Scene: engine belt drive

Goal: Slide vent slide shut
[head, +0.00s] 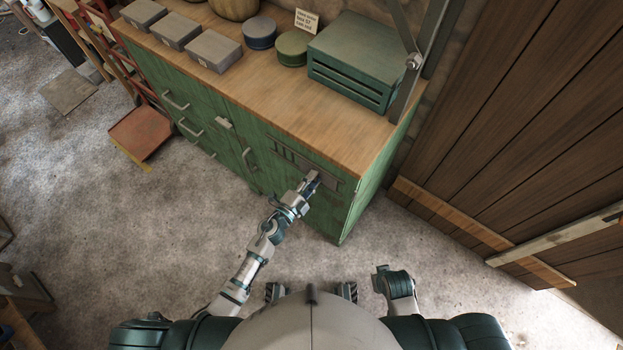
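The vent slide (328,179) is a grey plate set in a recessed vent panel on the green cabinet's front, below the wooden top. Dark vertical vent slots (283,154) show uncovered at the panel's left end. My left gripper (313,177) reaches up to the panel and is at or just in front of the slide. It hides part of the slide, and contact cannot be told. Its fingers look close together, but they are too small to tell whether they are open or shut. Only part of my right arm shows at the lower right; its gripper does not show.
The green cabinet (330,222) has drawer handles to the left and a door handle (247,160) near the vent. Grey boxes, round tins and a green slatted box (362,60) stand on top. A wooden plank door (520,120) is at the right. Concrete floor is clear left of my arm.

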